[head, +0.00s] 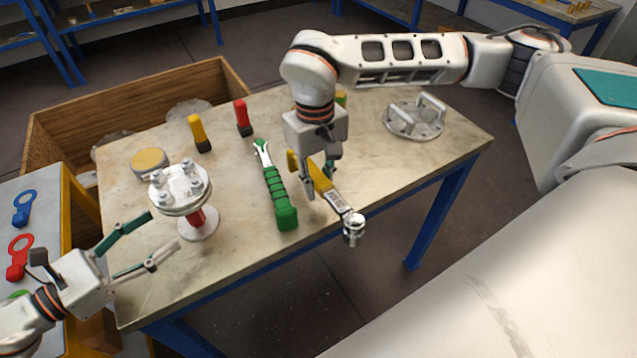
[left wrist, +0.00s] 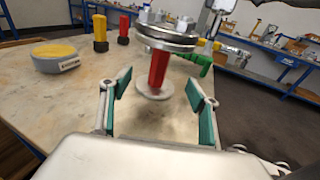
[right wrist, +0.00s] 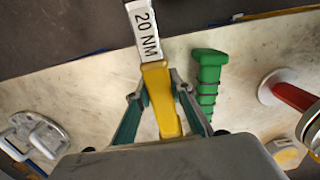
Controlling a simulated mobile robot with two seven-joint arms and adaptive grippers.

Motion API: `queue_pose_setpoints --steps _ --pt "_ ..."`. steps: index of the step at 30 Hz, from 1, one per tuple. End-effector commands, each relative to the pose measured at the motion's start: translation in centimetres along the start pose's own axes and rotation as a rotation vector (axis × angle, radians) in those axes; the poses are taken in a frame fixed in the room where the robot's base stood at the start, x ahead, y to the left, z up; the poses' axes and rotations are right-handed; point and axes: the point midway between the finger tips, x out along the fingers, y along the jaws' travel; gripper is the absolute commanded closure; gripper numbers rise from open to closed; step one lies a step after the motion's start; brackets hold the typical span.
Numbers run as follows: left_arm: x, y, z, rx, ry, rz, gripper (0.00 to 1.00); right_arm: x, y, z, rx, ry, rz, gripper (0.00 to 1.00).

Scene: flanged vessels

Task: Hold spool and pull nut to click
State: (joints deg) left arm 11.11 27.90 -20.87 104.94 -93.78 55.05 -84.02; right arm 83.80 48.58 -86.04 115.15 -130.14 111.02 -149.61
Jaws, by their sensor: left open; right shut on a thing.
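The spool (head: 198,216) stands upright on the table, with a red middle, a round foot and a silver bolted flange (head: 180,187) on top. Nuts (head: 187,166) sit on the flange. My left gripper (head: 165,232) is open and empty, to the lower left of the spool; in the left wrist view the red spool body (left wrist: 158,70) stands ahead, beyond its fingertips. My right gripper (head: 320,190) is shut on a yellow torque wrench (head: 334,198), which shows a "20 NM" label in the right wrist view (right wrist: 147,30). The wrench's silver socket end (head: 354,229) hangs past the table's front edge.
A green-handled ratchet wrench (head: 276,190) lies between the spool and my right gripper. Yellow (head: 199,132) and red (head: 243,118) handles stand behind, beside a round yellow-topped tin (head: 149,161). A flanged lid with handles (head: 415,117) lies back right. A wooden crate (head: 60,125) is behind the table.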

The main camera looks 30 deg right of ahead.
Motion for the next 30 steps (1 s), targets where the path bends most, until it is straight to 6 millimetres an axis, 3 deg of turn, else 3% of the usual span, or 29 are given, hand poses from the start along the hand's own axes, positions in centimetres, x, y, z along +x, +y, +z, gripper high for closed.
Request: queue_pose_setpoints --steps 8,15,21,30 --pt "3.6 0.0 0.3 0.001 -0.004 0.000 0.39 -1.2 0.0 -0.1 0.000 0.012 -0.001 1.00" --pt "6.3 0.0 0.0 0.000 -0.001 0.000 0.39 -0.7 0.0 -0.1 0.000 0.007 -0.001 1.00" --pt "7.5 0.0 0.1 0.000 -0.001 0.000 0.39 -0.6 0.0 -0.1 0.000 0.006 -0.001 1.00" --pt "7.7 0.0 0.1 0.000 -0.001 0.001 0.39 -0.6 0.0 -0.1 0.000 0.006 -0.001 1.00"
